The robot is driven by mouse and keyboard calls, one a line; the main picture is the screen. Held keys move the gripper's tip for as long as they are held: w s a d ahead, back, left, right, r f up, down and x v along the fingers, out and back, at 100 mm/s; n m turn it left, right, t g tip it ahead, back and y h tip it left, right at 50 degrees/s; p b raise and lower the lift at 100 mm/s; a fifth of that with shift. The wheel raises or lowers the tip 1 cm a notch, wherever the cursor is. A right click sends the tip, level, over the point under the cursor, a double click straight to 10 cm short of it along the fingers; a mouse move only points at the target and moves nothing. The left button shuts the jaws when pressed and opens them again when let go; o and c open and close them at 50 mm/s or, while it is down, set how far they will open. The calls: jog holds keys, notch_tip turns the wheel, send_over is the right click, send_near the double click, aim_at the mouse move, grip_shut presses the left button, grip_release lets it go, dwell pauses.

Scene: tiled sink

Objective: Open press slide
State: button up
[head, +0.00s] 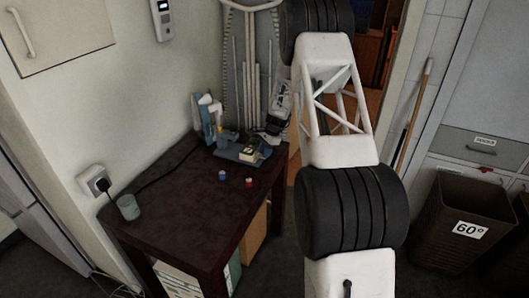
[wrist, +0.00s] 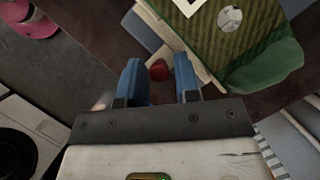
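A small blue and white press-like device (head: 207,118) stands at the back of the dark table, with a grey-blue flat base (head: 228,152) beside it. A small pale-and-green block (head: 249,154) sits on that base. My gripper (head: 270,130) is at the table's back right, close to the base; its fingertips are too small to make out in the head view. In the wrist view, its two blue fingers (wrist: 159,82) are apart. A red round knob-like thing (wrist: 159,70) shows in the gap; I cannot tell whether the fingers touch it. I cannot tell which part is the slide.
A blue button (head: 222,175) and a red button (head: 249,182) are on the table (head: 180,200). A cup (head: 129,207) stands at the front left. In the wrist view, a green ridged block (wrist: 255,45) with a silver disc is close right of the fingers.

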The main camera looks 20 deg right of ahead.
jog(key=shift+r, duration=0.15)
jog(key=v, duration=0.7)
jog(key=shift+d+r, duration=0.2)
jog(key=shift+r, duration=0.05)
jog(key=shift+a+r, duration=0.1)
jog(key=s+a+r+n+h, duration=0.1)
jog(key=s+a+r+n, duration=0.3)
jog(key=s+r, duration=0.45)
jog(key=s+a+r+n+t+h, duration=0.1)
jog(key=s+a+r, duration=0.5)
jog(key=s+r, duration=0.25)
jog(key=s+a+r+n, duration=0.3)
jog(key=s+a+r, duration=0.2)
jog(key=s+r, duration=0.35)
jog(key=s+a+r+n+h, duration=0.1)
jog(key=s+a+n, duration=0.1)
jog(key=s, duration=0.9)
jog(key=s+a+r+n+t, duration=0.1)
jog(key=s+a+n, duration=0.2)
jog(key=s, duration=0.8)
jog(key=s+a+r+n+t+h, duration=0.1)
jog(key=s+a+n, duration=0.1)
jog(key=s, duration=0.9)
jog(key=shift+a+r+n+h, duration=0.2)
jog(key=shift+n+h, duration=0.1)
jog(key=shift+n, duration=0.1)
